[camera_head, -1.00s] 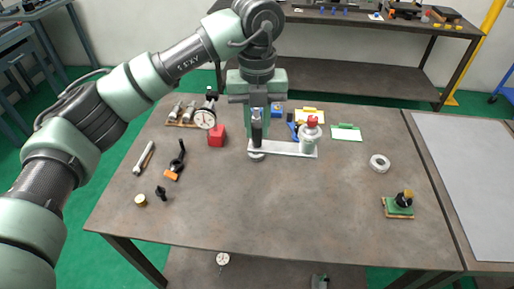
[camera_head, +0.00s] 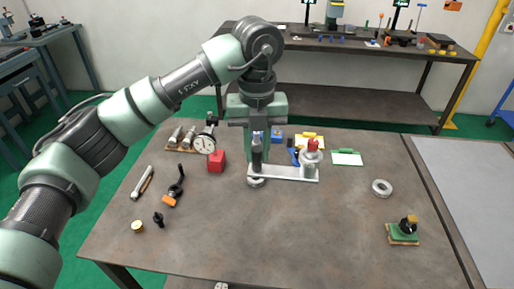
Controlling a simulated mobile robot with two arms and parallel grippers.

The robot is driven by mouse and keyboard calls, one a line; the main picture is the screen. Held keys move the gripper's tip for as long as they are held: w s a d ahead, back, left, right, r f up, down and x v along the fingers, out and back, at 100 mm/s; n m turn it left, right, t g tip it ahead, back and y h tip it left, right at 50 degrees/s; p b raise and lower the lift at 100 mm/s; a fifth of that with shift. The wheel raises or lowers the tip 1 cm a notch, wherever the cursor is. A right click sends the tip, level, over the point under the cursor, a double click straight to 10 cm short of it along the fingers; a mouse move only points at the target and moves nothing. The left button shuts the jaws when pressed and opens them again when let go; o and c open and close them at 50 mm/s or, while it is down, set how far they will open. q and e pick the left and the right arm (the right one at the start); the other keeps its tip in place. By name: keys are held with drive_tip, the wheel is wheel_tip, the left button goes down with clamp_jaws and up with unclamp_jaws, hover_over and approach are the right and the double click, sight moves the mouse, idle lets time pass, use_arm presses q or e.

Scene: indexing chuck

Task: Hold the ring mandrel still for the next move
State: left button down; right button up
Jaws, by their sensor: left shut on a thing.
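My left gripper (camera_head: 257,142) points straight down over the middle of the table. It is shut on a dark upright piece (camera_head: 257,158) at the left end of a pale flat bar (camera_head: 283,173). This piece may be the ring mandrel; it is too small and covered to be sure. A pale round disc (camera_head: 256,183) shows below that end of the bar. At the bar's right end stands a pale round body (camera_head: 311,158) with a red top (camera_head: 313,145). The fingers hide part of the held piece. My right gripper is not in view.
A pale ring (camera_head: 381,188) and a green block with a dark knob (camera_head: 403,232) lie to the right. The table's front middle is clear.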

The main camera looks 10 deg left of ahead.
use_arm(q)
drive_tip(key=shift+f+b, duration=6.5)
drive_tip(key=shift+f, duration=2.45)
drive_tip(key=shift+s+a+f+b, duration=0.1)
drive_tip(key=shift+a+f+b, duration=0.1)
drive_tip(key=shift+f+b, duration=0.25)
drive_tip(key=shift+f, duration=0.2)
